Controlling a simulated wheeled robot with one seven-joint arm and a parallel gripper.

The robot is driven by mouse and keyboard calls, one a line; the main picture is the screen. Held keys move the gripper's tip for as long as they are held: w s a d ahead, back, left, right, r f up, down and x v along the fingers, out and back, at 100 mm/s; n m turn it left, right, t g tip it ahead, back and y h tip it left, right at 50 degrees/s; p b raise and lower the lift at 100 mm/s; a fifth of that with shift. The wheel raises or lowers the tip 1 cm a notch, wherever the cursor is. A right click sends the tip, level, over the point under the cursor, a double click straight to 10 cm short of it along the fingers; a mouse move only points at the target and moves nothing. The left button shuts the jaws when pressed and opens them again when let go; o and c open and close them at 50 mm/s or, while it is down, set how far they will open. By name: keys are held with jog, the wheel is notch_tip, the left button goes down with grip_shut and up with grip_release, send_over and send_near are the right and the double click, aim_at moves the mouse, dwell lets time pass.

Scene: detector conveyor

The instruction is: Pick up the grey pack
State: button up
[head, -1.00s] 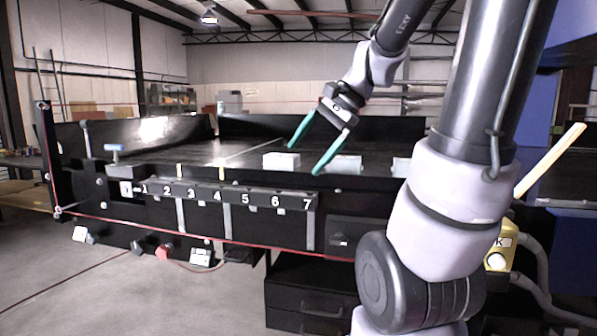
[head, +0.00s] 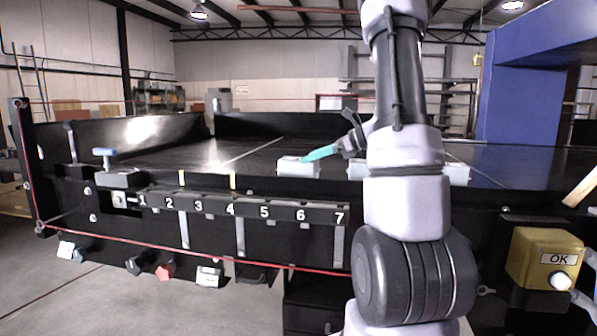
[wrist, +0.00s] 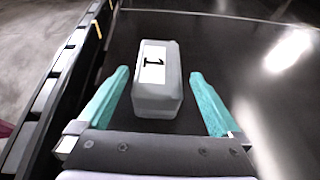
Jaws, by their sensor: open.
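A grey pack (wrist: 158,88) with a white label reading 1 lies on the dark belt in the wrist view. My gripper (wrist: 160,75) is open, with one teal finger on each side of the pack's near part and visible gaps between. The pack's far end reaches past the fingertips. In the head view a light pack (head: 298,168) sits at the belt's near edge, and a teal finger of my gripper (head: 310,155) is right beside its top. My arm hides part of the gripper there.
Other light packs stand along the belt's near edge to the right, one (head: 357,170) near my arm and one (head: 457,173) beyond it. A numbered rail (head: 245,207) runs along the front. A yellow OK box (head: 545,258) is at the right. The belt (head: 200,155) behind is clear.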

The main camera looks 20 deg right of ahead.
aim_at(299, 158)
jog(key=shift+x, duration=2.75)
jog(key=shift+f, duration=0.1)
grip_shut()
